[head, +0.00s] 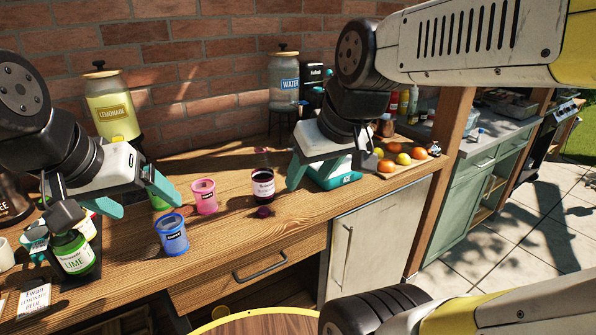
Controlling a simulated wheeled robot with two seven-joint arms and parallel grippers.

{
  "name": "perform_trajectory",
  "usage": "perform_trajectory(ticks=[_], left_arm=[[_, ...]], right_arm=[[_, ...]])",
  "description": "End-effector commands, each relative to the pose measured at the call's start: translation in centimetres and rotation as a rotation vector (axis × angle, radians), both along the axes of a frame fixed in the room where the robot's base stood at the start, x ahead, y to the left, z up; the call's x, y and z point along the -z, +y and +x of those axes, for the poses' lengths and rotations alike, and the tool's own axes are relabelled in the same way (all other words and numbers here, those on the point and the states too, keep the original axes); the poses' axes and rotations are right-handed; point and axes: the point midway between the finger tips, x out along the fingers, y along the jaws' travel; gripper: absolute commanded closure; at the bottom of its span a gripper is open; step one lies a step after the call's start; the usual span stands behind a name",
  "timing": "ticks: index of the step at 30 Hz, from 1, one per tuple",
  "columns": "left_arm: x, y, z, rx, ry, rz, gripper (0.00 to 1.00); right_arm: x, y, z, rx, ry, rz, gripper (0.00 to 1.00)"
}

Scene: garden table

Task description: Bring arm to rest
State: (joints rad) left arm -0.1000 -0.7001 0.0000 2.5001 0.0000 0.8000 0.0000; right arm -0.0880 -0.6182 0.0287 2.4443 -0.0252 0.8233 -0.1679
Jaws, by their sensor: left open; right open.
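My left gripper (136,196) is open and empty over the left part of the wooden counter (225,222). Its teal fingers point down toward the counter, just left of a pink cup (204,197) and a blue cup (172,234). A green cup (160,202) is partly hidden behind one finger. My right gripper (328,172) is open over the counter's right part, in front of a teal device (343,181) that it partly covers. I see nothing held in it.
A lemonade dispenser (111,104) and a water dispenser (284,82) stand at the brick wall. A lime bottle (72,252) and cards (35,299) are at lower left. Fruit (403,159) lies on a board at the right. The counter's front middle is clear.

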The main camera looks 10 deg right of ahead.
Motion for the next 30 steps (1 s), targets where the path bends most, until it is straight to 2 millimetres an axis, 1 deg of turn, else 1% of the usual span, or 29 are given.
perform_trajectory(ticks=[1,3,6,30], left_arm=[[0.00,0.00,0.00,0.000,0.000,0.000,0.17],[0.00,0.00,0.00,0.000,0.000,0.000,0.17],[0.00,0.00,0.00,0.000,0.000,0.000,0.17],[0.00,0.00,0.00,0.000,0.000,0.000,0.17]], right_arm=[[0.05,-0.05,-0.74,0.064,-0.010,0.050,0.48],[0.17,-0.10,-1.30,0.127,-0.013,0.099,0.48],[0.29,-0.09,-1.62,0.166,-0.013,0.130,0.48],[0.25,-0.10,-1.57,0.167,-0.012,0.129,0.48]])
